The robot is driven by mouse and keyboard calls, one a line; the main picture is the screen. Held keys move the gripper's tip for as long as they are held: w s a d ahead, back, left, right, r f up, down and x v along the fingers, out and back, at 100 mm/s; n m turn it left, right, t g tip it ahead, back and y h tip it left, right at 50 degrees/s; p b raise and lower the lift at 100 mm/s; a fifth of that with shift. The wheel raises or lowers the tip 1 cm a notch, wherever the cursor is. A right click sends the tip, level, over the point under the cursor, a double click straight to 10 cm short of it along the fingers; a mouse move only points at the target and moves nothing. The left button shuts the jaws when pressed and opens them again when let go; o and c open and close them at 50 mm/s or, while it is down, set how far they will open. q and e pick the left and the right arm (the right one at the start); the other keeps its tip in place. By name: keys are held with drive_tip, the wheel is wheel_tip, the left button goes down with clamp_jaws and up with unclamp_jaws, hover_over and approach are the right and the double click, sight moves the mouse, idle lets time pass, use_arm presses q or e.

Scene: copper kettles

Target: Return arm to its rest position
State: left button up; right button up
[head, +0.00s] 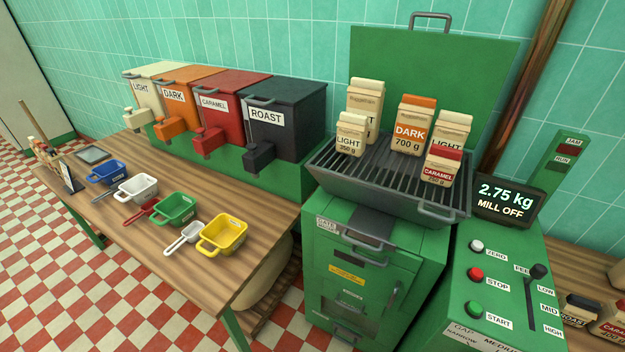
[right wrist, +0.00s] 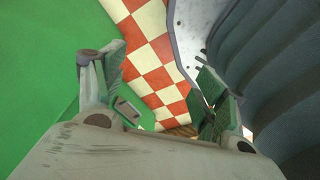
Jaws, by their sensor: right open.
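My right gripper (right wrist: 160,75) shows only in the right wrist view. Its two green-padded fingers are spread apart, and nothing is held between them. Beyond the fingers are the red and white checkered floor (right wrist: 150,35) and a plain green surface (right wrist: 45,50) on the left. A dark grey ribbed surface (right wrist: 285,75) fills the right side; I cannot tell what it belongs to. Neither arm shows in the head view, and my left gripper is in neither view.
In the head view, a wooden table (head: 145,240) carries several coloured scoops. Roast bins stand behind it. A green mill (head: 350,270) bears several bags on its grate (head: 385,190). A control panel (head: 510,270) stands at right. Open floor (head: 90,310) lies front left.

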drive_tip(key=s+d+f, duration=0.2)
drive_tip(key=s+f, duration=0.3)
drive_tip(key=s, duration=0.5)
drive_tip(key=shift+f+g, duration=0.3)
idle(0.5)
